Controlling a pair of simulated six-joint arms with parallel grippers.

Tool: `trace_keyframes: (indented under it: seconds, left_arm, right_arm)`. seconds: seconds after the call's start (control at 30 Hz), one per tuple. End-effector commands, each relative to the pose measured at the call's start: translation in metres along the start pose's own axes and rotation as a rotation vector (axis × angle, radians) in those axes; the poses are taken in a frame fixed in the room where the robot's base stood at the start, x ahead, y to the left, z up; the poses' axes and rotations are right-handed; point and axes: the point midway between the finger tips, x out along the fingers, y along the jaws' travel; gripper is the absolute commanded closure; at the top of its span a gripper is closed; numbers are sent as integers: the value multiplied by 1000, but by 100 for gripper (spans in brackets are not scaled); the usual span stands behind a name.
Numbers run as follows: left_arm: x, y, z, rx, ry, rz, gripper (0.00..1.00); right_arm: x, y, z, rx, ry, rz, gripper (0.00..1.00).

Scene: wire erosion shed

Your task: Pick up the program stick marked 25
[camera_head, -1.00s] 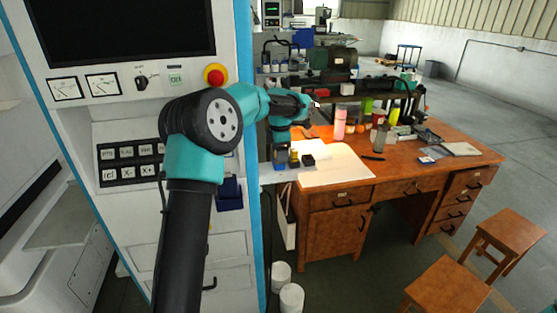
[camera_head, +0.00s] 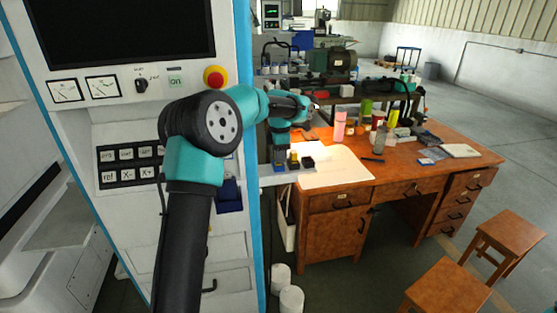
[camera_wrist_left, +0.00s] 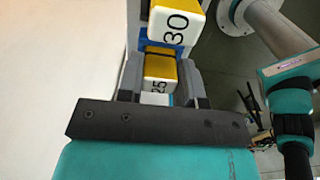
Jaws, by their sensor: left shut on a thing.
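The program stick marked 25 (camera_wrist_left: 160,78) has a yellow top and a white face with a black number. In the left wrist view it sits between the two fingers of my left gripper (camera_wrist_left: 161,78), which is shut on it. The stick marked 30 (camera_wrist_left: 178,28) stands just beyond, also yellow and white. In the head view my left gripper (camera_head: 281,163) points down at the small ledge beside the machine and hides the held stick. A small yellow-topped piece (camera_head: 294,157) shows just right of it. My right gripper is in neither view.
A dark block (camera_head: 307,162) stands right of the yellow-topped piece. The white machine cabinet (camera_head: 125,215) is at left. The wooden desk (camera_head: 400,180) carries a pale sheet (camera_head: 335,168), a pink bottle (camera_head: 340,125) and several other items. Two stools stand at lower right.

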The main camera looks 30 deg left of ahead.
Motion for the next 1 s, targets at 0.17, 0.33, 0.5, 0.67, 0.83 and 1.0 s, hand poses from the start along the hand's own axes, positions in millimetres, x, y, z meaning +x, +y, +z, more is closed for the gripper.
trace_keyframes:
  seconds: [0.17,0.33,0.5,0.67,0.83,1.0]
  left_arm:
    - [-3,0,0,0,-1,1,90]
    - [-13,0,0,0,-1,1,90]
    - [-28,0,0,-1,-1,1,90]
    - [-37,-5,-1,0,-1,1,90]
    - [-38,-19,-4,0,-1,1,90]
    - [-40,-41,-9,0,0,0,90]
  right_arm:
    - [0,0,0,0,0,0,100]
    - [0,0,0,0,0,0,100]
    - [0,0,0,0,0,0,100]
    - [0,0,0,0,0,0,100]
    - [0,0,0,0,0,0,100]
    - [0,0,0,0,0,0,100]
